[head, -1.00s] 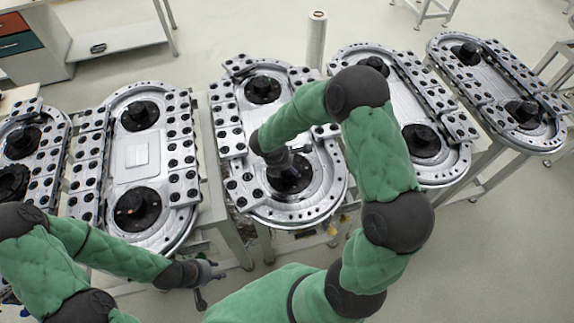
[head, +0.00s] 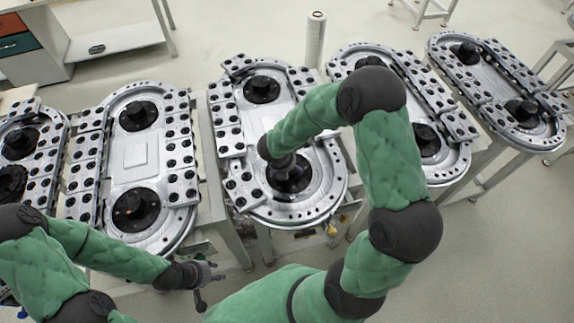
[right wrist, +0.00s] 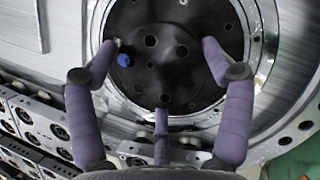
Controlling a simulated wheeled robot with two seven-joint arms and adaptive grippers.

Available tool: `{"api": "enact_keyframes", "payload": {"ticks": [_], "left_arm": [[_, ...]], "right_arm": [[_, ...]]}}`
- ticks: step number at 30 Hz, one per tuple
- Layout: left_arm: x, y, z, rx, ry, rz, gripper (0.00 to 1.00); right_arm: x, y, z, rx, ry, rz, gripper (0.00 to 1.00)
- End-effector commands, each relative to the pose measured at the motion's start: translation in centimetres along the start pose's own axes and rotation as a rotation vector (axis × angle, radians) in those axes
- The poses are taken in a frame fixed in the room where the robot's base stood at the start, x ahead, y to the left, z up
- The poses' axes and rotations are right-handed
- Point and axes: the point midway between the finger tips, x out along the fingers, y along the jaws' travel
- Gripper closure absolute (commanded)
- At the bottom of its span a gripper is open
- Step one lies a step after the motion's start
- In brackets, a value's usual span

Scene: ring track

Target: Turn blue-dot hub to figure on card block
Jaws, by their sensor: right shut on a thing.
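The blue-dot hub (right wrist: 152,68) is a black round hub on a silver ring track; its blue dot (right wrist: 123,60) shows at upper left in the right wrist view. My right gripper (right wrist: 160,62) has its purple fingers around this hub and is shut on it. In the head view my right gripper (head: 283,166) reaches down over the near hub (head: 292,180) of the middle track, partly covering it. My left gripper (head: 206,279) hangs at lower left, away from the tracks; its jaws are too small to read. I cannot make out a figure on any card block.
Other ring tracks stand at left (head: 172,235) and at right (head: 462,165). A pale rectangular panel (head: 135,152) lies between hubs of the left one. A white roll (head: 315,38) stands behind the middle track. Open floor lies at lower right.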

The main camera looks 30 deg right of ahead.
Motion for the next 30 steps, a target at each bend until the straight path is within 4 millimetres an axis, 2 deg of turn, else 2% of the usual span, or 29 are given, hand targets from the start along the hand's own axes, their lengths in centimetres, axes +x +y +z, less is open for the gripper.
{"api": "enact_keyframes", "payload": {"ticks": [3, 4, 6, 20, 23, 30], "left_arm": [[0.0, 0.0, 0.0, 0.000, 0.000, 0.000, 0.60], [0.0, 0.0, 0.0, 0.000, 0.000, 0.000, 0.60], [0.0, 0.0, 0.0, 0.000, 0.000, 0.000, 0.60], [0.0, 0.0, 0.0, 0.000, 0.000, 0.000, 0.60], [0.0, 0.0, 0.0, 0.000, 0.000, 0.000, 0.60], [0.0, 0.0, 0.0, 0.000, 0.000, 0.000, 0.60]], "right_arm": [[0.2, -0.5, 0.0, 0.002, -0.002, -0.013, 0.52], [0.2, -0.5, 0.0, 0.002, -0.002, -0.013, 0.17], [0.2, -0.4, 0.1, 0.003, -0.002, -0.012, 0.00], [-0.6, 0.0, 0.2, 0.002, -0.004, -0.002, 0.00], [-1.8, 0.0, 0.2, 0.003, -0.005, 0.000, 0.00], [-6.5, 0.0, 0.2, 0.003, -0.004, 0.000, 0.00]]}}
